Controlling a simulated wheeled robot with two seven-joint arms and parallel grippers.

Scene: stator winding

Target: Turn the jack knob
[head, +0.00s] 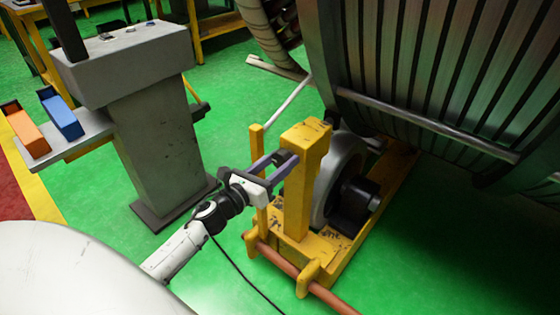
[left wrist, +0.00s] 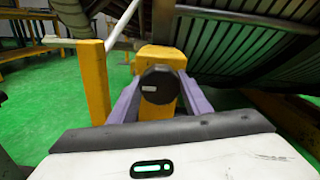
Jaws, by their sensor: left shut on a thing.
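The yellow jack (head: 303,185) stands on the green floor beneath the large stator. Its knob shows in the left wrist view as a dark round knob (left wrist: 160,84) on the near face of the yellow post. My left gripper (head: 283,160) reaches the upper part of the post from the left. In the left wrist view its two purple fingers (left wrist: 157,100) lie on either side of the knob and are shut on it. In the head view the knob is mostly hidden by the fingers. My right gripper is in neither view.
The ribbed stator (head: 430,80) hangs over the jack, with a roller wheel (head: 342,178) beside the post. A grey console (head: 150,120) stands left, with orange (head: 25,130) and blue (head: 62,114) bins on its shelf. A copper-coloured bar (head: 300,280) crosses the jack's front.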

